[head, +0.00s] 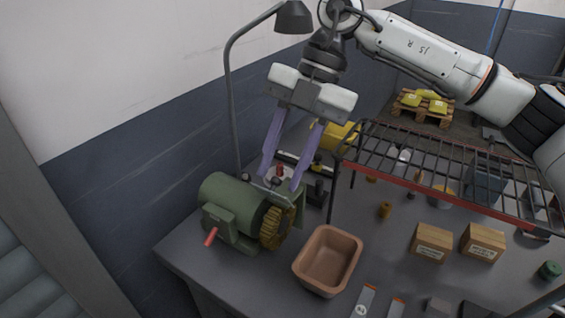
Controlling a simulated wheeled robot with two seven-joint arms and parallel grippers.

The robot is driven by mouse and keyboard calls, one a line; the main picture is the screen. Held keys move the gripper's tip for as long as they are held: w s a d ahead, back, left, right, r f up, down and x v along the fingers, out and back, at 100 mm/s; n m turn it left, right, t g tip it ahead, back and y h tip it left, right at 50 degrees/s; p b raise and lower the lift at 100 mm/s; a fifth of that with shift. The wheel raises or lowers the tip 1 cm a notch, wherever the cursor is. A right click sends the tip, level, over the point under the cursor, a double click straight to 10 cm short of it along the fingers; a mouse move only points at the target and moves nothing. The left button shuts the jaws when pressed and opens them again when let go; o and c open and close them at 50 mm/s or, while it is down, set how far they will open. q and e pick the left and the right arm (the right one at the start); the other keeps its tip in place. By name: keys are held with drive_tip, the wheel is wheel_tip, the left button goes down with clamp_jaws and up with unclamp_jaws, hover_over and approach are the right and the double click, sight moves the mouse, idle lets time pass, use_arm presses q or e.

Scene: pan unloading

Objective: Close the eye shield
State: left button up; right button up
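A green bench grinder (226,194) with a ridged brass-coloured wheel (278,228) stands at the bench's left corner. A flat greenish plate (291,205), which looks like the eye shield, sits above and behind the wheel. It is partly hidden, and I cannot tell its exact tilt. My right gripper (282,178) points down just over the shield area, with its two purple fingers spread apart. A small red part shows between the fingers, and I see no grip on it. My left gripper is not in view.
A lamp (293,18) on a bent pole rises behind the grinder. A brown bin (328,258) stands in front. A wire rack (440,172) spans the bench at right, with small boxes (431,243) beneath. Open bench lies between bin and boxes.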

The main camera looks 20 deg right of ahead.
drive_tip(key=shift+f, duration=0.15)
clamp_jaws()
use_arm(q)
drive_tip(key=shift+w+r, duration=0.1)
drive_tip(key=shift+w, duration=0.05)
